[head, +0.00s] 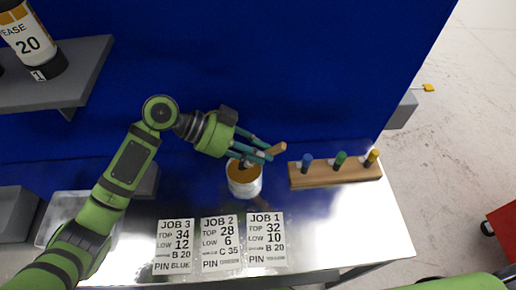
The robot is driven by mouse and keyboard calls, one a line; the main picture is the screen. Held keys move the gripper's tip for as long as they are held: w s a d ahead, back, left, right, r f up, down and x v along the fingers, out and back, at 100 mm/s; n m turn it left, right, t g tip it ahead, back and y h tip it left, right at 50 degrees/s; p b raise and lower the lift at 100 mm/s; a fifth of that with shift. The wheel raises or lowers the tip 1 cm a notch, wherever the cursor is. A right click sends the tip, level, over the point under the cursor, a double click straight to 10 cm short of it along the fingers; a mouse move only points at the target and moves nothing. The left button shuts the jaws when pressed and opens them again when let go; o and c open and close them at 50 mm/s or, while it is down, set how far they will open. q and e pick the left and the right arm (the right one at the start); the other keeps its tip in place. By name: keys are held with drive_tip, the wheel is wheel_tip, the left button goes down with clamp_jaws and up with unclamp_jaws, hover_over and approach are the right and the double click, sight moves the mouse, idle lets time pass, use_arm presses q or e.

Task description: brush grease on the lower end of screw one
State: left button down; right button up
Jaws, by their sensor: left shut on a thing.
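My left gripper (262,149) reaches in from the left over the bench and is shut on a brush with a wooden handle (279,148). The handle sticks out to the right of the fingers. The brush's other end points down toward a white pot (245,188) with orange-brown contents, just below the gripper. The fingers cover part of it, so I cannot tell whether the bristles touch the contents. I cannot make out screw one in this view. My right gripper is out of view.
A wooden block (335,175) with blue, green and yellow pegs stands right of the pot. Job cards (221,243) lie in front. A clear tray (62,215) is at left. A shelf (85,70) at upper left holds a grease container (28,42). A blue panel (300,60) stands behind.

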sight(278, 145)
use_arm(q)
drive_tip(key=shift+f+b, duration=0.65)
drive_tip(key=shift+b, duration=0.05)
idle(2.0)
drive_tip(key=shift+r+p, duration=2.4)
drive_tip(key=shift+r, duration=1.2)
